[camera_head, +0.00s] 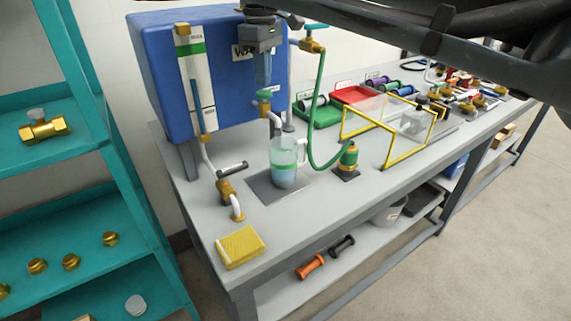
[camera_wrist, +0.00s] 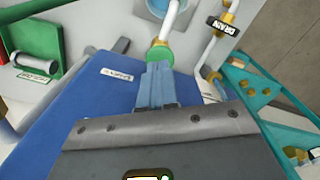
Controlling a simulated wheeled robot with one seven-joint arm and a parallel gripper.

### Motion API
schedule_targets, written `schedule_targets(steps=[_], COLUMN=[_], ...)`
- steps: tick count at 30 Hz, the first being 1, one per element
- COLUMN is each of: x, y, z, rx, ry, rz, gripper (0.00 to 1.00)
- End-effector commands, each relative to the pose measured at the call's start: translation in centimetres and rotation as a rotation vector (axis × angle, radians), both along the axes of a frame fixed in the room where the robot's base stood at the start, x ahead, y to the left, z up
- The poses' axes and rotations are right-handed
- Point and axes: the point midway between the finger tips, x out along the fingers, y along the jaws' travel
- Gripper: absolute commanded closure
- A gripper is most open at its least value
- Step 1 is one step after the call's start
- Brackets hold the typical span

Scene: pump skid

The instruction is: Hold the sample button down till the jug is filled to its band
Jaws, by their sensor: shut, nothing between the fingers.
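The clear jug (camera_head: 284,172) stands upright on a dark square plate on the bench, below the spout. It has a green band, and bluish liquid shows in its lower part. The liquid surface looks close to the band, but I cannot tell exactly. The green sample button (camera_head: 264,95) is on the tap above the jug, and it also shows in the wrist view (camera_wrist: 158,54). My gripper (camera_head: 263,82) points down with its fingers shut and empty, tips at the button. In the wrist view the fingertips (camera_wrist: 157,68) overlap the button, seemingly touching. How far it is pressed is unclear.
The blue tank (camera_head: 160,80) with a level gauge stands behind. A drain valve (camera_wrist: 222,26) is beside the tap in the wrist view. A green hose (camera_head: 317,110) and yellow-framed guard (camera_head: 400,150) stand right. A yellow sponge (camera_head: 240,246) lies near the front edge.

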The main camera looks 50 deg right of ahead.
Motion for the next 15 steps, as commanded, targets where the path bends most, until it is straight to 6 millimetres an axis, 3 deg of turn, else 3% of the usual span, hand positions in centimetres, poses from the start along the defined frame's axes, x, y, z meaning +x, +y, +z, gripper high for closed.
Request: schedule_targets(steps=[15], x=[0.0], y=[0.0], z=[-1.2], rx=[0.000], ry=[0.000], rz=[0.000], gripper=[1.00])
